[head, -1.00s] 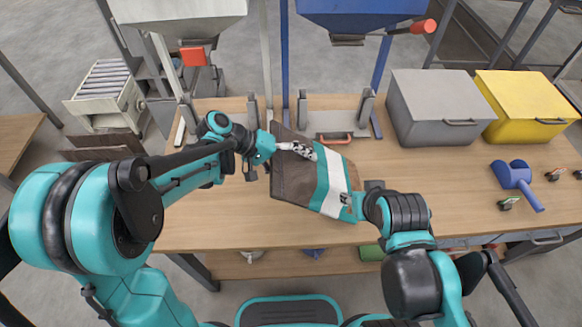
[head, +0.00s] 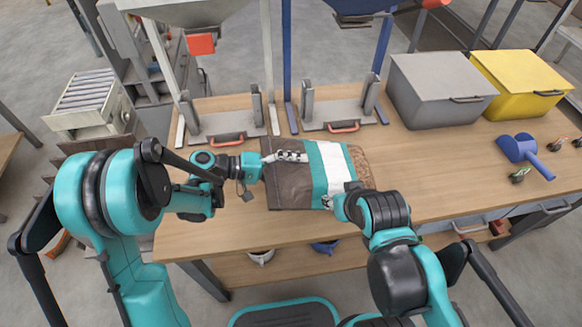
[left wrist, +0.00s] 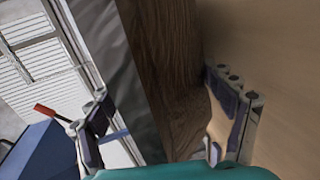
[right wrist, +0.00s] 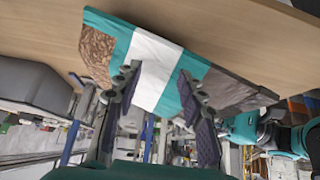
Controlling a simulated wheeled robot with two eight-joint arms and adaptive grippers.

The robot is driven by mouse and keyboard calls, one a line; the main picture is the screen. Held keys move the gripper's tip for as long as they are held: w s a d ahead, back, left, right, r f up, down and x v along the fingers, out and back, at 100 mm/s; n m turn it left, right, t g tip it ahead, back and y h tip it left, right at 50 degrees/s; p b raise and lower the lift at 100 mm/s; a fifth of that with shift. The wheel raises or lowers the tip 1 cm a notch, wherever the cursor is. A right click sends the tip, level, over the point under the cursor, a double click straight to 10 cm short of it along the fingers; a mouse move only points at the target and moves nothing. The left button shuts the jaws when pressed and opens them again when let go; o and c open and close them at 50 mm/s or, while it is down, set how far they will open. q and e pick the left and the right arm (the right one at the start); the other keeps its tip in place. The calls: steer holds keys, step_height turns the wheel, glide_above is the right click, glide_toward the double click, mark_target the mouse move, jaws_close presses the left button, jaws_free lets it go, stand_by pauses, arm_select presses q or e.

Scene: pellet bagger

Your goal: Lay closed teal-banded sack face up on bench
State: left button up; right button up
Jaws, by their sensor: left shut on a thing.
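The sack (head: 332,165) has a white band edged in teal, a dark brown end on the left and a speckled brown patch at its right end. It looks nearly level at the bench (head: 440,190); I cannot tell whether all of it touches. My left gripper (head: 285,157) is shut on the sack at its dark end. The left wrist view shows dark sack material (left wrist: 160,60) between the fingers. My right gripper (head: 332,201) is at the banded near edge. In the right wrist view its fingers (right wrist: 158,80) stand apart over the band, open.
Two metal fixtures with orange handles (head: 227,138) (head: 343,127) stand behind the sack. A grey bin (head: 440,95) and a yellow bin (head: 520,85) stand at the back right. A blue scoop (head: 522,155) lies farther right. Bench between sack and scoop is clear.

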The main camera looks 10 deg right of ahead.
arm_select(q)
steer(key=shift+w+a, duration=0.1)
steer(key=o, duration=1.6)
steer(key=shift+f, duration=0.1)
steer(key=v, duration=1.2)
steer(key=shift+a, duration=0.1)
